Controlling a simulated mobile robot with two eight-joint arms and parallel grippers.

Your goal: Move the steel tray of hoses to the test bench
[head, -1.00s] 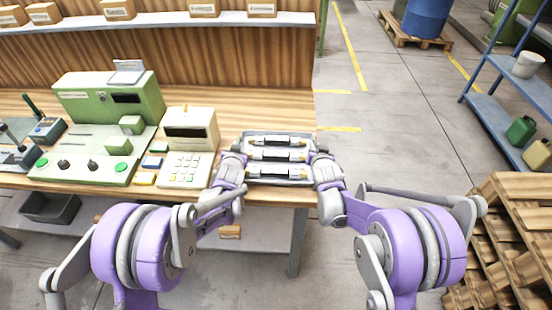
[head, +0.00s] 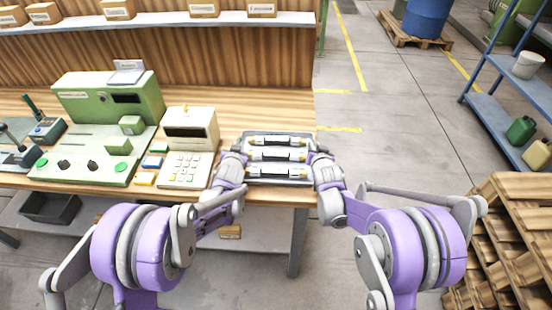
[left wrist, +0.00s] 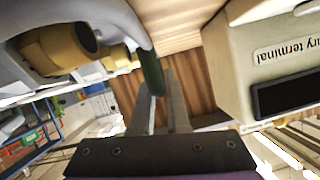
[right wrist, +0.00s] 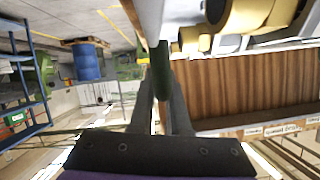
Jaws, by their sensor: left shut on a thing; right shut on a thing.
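The steel tray (head: 278,182) is at the right end of the wooden test bench (head: 225,130). Several hoses (head: 277,156) with brass-coloured ends lie across it in rows. I cannot tell whether the tray's underside touches the bench top. My left gripper (head: 240,151) is shut on the tray's left side; in the left wrist view its fingers (left wrist: 158,100) close around a dark green handle (left wrist: 151,72). My right gripper (head: 318,152) is shut on the right side; in the right wrist view its fingers (right wrist: 164,100) close around another dark green handle (right wrist: 163,62).
A cream terminal (head: 188,145) stands close left of my left gripper, with a green machine (head: 110,110) beyond it. Right of the bench the floor is open. A blue shelf (head: 500,110) and a stack of wooden pallets (head: 510,220) stand at the right.

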